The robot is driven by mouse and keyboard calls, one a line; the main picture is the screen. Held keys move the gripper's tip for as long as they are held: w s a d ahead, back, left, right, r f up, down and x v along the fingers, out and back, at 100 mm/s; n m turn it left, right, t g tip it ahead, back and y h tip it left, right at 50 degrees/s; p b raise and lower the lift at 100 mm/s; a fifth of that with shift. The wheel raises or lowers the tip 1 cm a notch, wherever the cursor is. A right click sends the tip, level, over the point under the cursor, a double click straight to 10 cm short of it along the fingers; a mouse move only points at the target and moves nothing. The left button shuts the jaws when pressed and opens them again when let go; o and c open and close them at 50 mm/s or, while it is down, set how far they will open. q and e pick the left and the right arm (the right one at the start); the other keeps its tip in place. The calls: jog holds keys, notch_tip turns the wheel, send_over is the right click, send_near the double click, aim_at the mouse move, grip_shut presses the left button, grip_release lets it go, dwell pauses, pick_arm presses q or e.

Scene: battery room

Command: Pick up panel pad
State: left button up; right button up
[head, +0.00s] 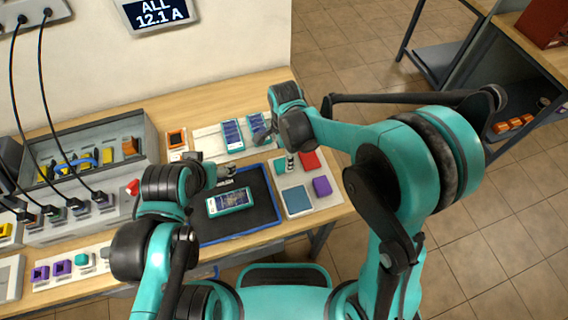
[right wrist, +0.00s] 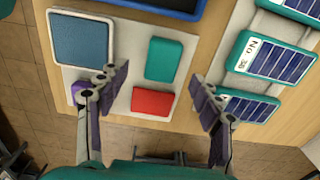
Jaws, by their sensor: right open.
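A pale tray (head: 310,175) at the bench's right end holds flat pads: a blue-grey square one (head: 297,201), a purple one (head: 322,186), a red one (head: 309,160) and a teal one (head: 280,165). I cannot tell from looks which is the panel pad. The right wrist view shows the blue-grey pad (right wrist: 80,38), teal pad (right wrist: 164,58), red pad (right wrist: 153,101) and part of the purple pad (right wrist: 78,93) behind a finger. My right gripper (right wrist: 160,80) is open and empty above the teal and red pads. My left gripper (head: 218,172) is near the dark mat; its jaws are unclear.
A teal-framed panel (head: 230,201) lies on the dark mat (head: 258,215) left of the tray. A grey bin (head: 105,150) and a unit with cables (head: 80,215) fill the bench's left side.

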aim_at(284, 163)
jog(key=f+b, duration=0.1)
jog(key=f, duration=0.2)
jog(key=f+b, duration=0.1)
jog(key=f, duration=0.2)
jog(key=shift+w+a, duration=0.1)
jog(key=shift+w, duration=0.1)
jog(key=c, duration=1.3)
